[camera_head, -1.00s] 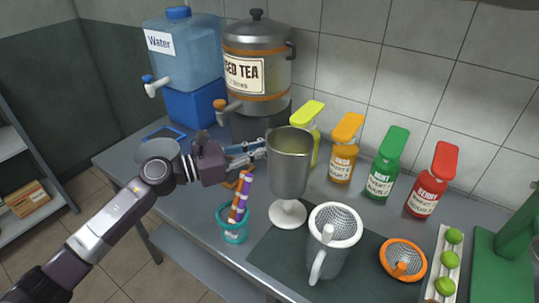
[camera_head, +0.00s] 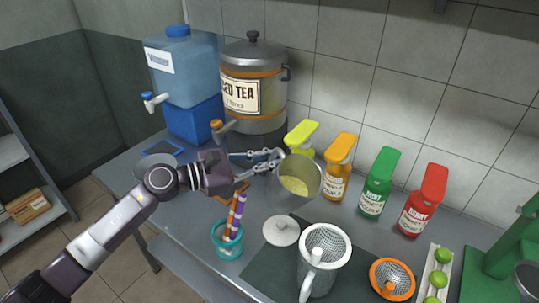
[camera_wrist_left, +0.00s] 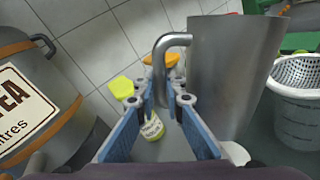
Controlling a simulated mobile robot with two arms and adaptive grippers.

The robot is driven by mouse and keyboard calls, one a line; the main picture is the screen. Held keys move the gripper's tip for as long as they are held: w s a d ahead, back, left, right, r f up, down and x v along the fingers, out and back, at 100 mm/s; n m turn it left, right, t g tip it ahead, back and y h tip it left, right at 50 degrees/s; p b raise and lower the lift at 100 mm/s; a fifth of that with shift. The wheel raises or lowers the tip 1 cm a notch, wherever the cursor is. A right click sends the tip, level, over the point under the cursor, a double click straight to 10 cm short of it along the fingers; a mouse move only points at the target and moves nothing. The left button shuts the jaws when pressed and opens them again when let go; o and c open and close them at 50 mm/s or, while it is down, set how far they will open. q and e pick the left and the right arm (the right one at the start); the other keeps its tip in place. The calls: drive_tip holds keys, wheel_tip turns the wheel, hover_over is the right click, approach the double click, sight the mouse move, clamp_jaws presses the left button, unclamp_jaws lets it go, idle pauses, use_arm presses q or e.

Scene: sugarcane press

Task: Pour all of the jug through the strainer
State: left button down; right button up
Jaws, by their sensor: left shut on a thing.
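My left gripper (camera_head: 272,160) is shut on the handle of the grey metal jug (camera_head: 283,207). The jug is held above the table and tilted, its mouth facing the head camera, with yellowish liquid (camera_head: 294,185) inside. In the left wrist view the handle (camera_wrist_left: 172,40) rises between the fingers, with the jug wall (camera_wrist_left: 228,70) to the right. A mesh strainer (camera_head: 326,243) sits in the top of a pale pitcher (camera_head: 318,277), right of and nearer than the jug. It also shows in the left wrist view (camera_wrist_left: 298,72). My right gripper is not in view.
A white knobbed disc (camera_head: 281,232) lies below the jug. A teal cup (camera_head: 227,250) with straws stands left of it. Several pump bottles (camera_head: 378,185) line the wall. An orange strainer (camera_head: 391,280), limes and a green press (camera_head: 500,262) are at right.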

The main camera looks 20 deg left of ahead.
sight(285, 161)
use_arm(q)
drive_tip(key=shift+s+d+r+m+p, duration=0.15)
drive_tip(key=shift+r+m+p, duration=0.1)
drive_tip(key=shift+r+p, duration=0.15)
drive_tip(key=shift+s+d+r+m+p, duration=0.1)
drive_tip(key=shift+r+m+p, duration=0.15)
drive_tip(key=shift+r, duration=0.15)
drive_tip(key=shift+s+d+r+m+y+p, duration=0.3)
drive_tip(key=shift+m+p, duration=0.2)
drive_tip(key=shift+p, duration=0.25)
drive_tip(key=shift+s+d+r+m+p, duration=0.3)
drive_tip(key=shift+d+m+p, duration=0.25)
drive_tip(key=shift+p, duration=0.5)
drive_tip(key=shift+s+d+r+m+p, duration=0.15)
drive_tip(key=shift+s+d+m+p, duration=0.35)
drive_tip(key=shift+p, duration=0.55)
drive_tip(key=shift+w+a+f+b, duration=0.1)
drive_tip(key=shift+f+b, duration=0.1)
drive_tip(key=shift+b, duration=0.1)
drive_tip(key=shift+s+d+r+m+y+p, duration=0.3)
drive_tip(key=shift+s+d+m+p, duration=0.15)
drive_tip(key=shift+m+p, duration=0.2)
drive_tip(key=shift+s+d, duration=0.1)
